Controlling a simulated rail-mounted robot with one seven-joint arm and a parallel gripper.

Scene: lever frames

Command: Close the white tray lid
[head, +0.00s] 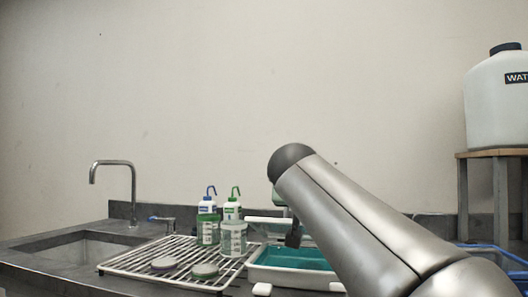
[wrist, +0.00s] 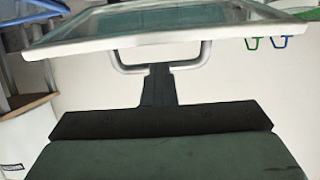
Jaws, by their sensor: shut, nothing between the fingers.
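The white tray (head: 262,275) with a teal inside sits on the counter, partly behind my arm. Its lid stands raised above the tray; its white front edge (head: 265,220) shows in the head view, and the rest is mostly hidden by my arm. In the wrist view the lid's white rim (wrist: 85,45) and clear pane cross the top, with a grey U-shaped handle (wrist: 205,55) on the rim. My gripper (wrist: 160,70) is shut and empty, its tip at the handle; whether they touch I cannot tell. It shows dark in the head view (head: 293,238).
A white wire rack (head: 125,268) with two round dishes stands left of the tray. A sink with a tap (head: 133,190) is at left. A water tank (head: 497,105) stands at right.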

